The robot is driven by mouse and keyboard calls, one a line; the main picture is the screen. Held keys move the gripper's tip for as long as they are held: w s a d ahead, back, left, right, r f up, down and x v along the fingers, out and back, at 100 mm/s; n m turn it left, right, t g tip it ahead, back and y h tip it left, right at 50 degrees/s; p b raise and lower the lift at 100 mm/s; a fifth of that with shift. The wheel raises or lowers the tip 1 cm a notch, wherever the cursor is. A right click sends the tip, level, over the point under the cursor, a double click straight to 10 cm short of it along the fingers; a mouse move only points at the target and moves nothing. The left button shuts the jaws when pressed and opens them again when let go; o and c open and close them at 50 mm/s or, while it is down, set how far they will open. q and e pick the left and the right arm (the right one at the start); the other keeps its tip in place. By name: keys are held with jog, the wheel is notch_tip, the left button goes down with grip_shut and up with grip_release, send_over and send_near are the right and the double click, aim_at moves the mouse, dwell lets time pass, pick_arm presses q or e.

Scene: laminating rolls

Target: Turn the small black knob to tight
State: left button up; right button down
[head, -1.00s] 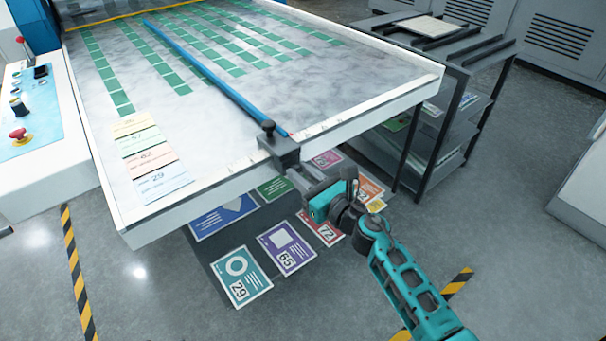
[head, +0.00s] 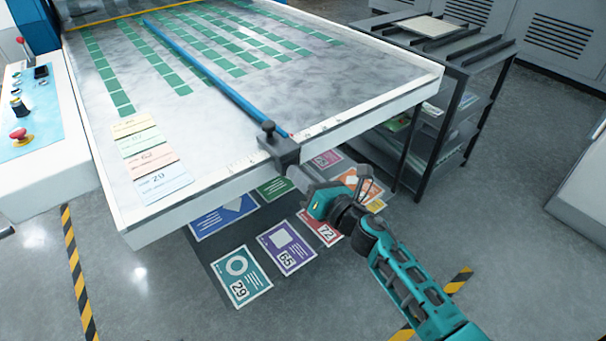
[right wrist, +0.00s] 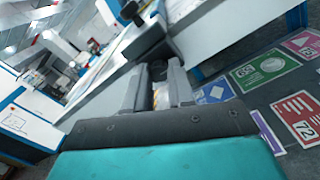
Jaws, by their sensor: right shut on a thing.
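A black clamp block (head: 282,150) sits on the table's front edge, at the near end of a blue rail (head: 215,80). A black knob (head: 268,126) stands on top of the block. My right gripper (head: 296,176) reaches the front face of the block from the lower right. In the right wrist view its two grey fingers (right wrist: 158,88) are shut on a small black knob (right wrist: 158,71) below the dark block (right wrist: 146,38). In the head view the fingers hide this small knob. Its tightness cannot be read. My left gripper is not in view.
The table (head: 340,70) carries green label strips and several paper cards (head: 150,160). Numbered cards lie on a dark mat below its front edge. A dark shelf cart (head: 440,120) stands at the right. A control panel (head: 30,110) is at the left.

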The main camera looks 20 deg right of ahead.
jog(key=shift+m+p, duration=1.65)
jog(key=shift+m, duration=6.25)
jog(key=shift+f, duration=0.1)
jog(key=c, duration=1)
grip_release()
jog(key=v, duration=1.2)
jog(key=shift+s, duration=0.45)
